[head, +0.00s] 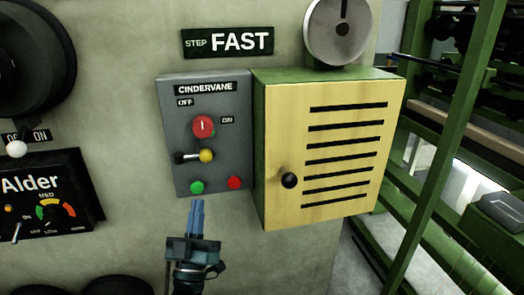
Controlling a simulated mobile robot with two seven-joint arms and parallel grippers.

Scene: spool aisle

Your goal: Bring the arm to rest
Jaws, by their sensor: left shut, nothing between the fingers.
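My left gripper (197,216) is in the lower middle of the head view, pointing up. Its blue fingers are together with nothing between them. The fingertips appear just below the green button (197,187) on the grey CINDERVANE panel (214,165); I cannot tell whether they touch the panel. That panel also carries a red knob (204,126), a lever with a yellow ball (206,156) and a red button (234,183). My right gripper is not in view.
A yellow slatted cabinet (295,205) with a black knob (289,180) juts out right of the panel. The black Alder panel (50,195) is at left. A green rack (440,150) stands at right. Bare wall (125,205) lies between the two panels.

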